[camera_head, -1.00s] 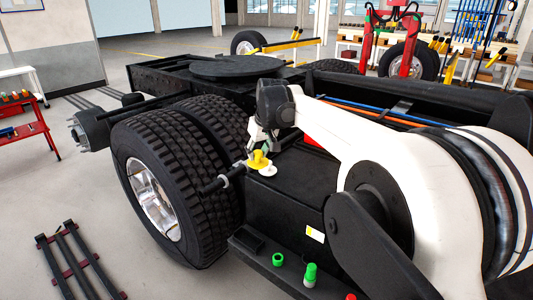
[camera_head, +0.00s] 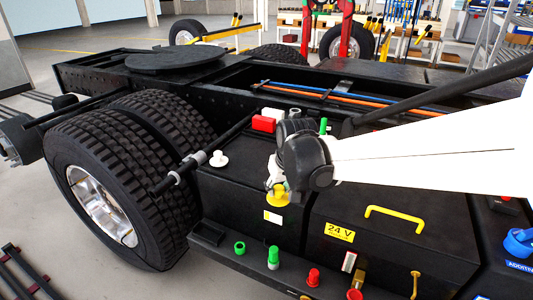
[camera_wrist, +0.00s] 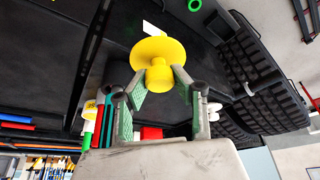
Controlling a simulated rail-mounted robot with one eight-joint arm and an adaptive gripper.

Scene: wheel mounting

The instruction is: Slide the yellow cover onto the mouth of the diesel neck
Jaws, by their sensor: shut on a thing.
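The yellow cover (camera_wrist: 158,52), a wide disc with a narrower stub, is held by the stub between the fingertips of my gripper (camera_wrist: 160,79). In the head view the yellow cover (camera_head: 278,198) hangs below my dark wrist at the front of a black box, just above a white label. My gripper (camera_head: 279,185) is mostly hidden there by the wrist. A white round fitting (camera_head: 218,160) stands on the box to the left, apart from the cover. I cannot tell for certain which fitting is the diesel neck.
A green ring (camera_head: 239,248), a green cap (camera_head: 273,258) and a red cap (camera_head: 313,278) sit on the low front ledge. A red block (camera_head: 263,123) lies behind my wrist. The 24 V box (camera_head: 385,240) has a raised yellow handle. Large tyres (camera_head: 110,190) stand left.

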